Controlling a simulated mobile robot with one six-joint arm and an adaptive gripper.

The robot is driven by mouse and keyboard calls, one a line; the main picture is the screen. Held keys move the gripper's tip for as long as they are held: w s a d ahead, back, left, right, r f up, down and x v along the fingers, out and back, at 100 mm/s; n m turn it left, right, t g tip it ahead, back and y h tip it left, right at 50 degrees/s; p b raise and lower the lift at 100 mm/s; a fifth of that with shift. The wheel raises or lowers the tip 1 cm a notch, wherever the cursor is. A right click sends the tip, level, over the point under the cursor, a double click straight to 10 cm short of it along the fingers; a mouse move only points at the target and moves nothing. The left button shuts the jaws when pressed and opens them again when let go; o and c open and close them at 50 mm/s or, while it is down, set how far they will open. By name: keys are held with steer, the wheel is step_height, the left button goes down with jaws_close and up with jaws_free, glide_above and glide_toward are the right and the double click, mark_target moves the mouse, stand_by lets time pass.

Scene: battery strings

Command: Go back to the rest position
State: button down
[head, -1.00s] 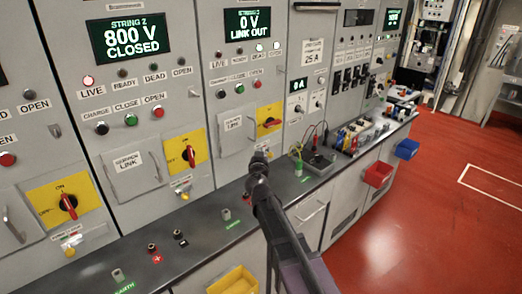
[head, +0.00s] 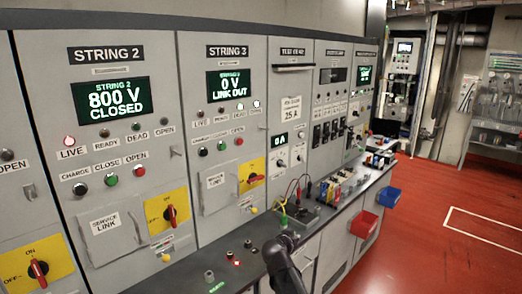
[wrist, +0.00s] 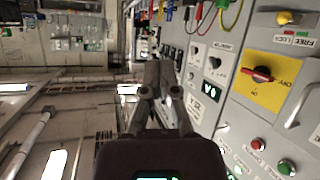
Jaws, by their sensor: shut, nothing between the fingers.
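My gripper (wrist: 158,75) shows in the wrist view with its two grey fingers together and nothing between them. It is in the air, with the panel fronts to the right and the room to the left, the picture turned on its side. In the head view a dark part of my arm (head: 284,262) rises from the bottom edge in front of the bench. I cannot make out the fingers there.
Grey cabinets carry the STRING 2 display (head: 112,102), reading 800 V CLOSED, and the STRING 3 display (head: 228,89), reading 0 V LINK OUT. A bench (head: 215,262) runs below, with a blue bin (head: 389,196) and a red bin (head: 363,223) at its front. Red floor (head: 420,255) at right is clear.

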steer(key=s+d+f+g+y, duration=0.1)
steer(key=s+d+f+g, duration=0.55)
steer(key=s, duration=0.35)
steer(key=s+a+f+n+g+y, duration=0.1)
steer(key=s+f+n+g+y, duration=0.2)
steer(key=s, duration=0.9)
steer(key=shift+s+a+f+n+g+y, duration=0.2)
steer(key=shift+f+n+g+y, duration=0.2)
steer(key=shift+f+g+y, duration=0.55)
steer(key=shift+r+y, duration=0.2)
steer(key=shift+y, duration=0.05)
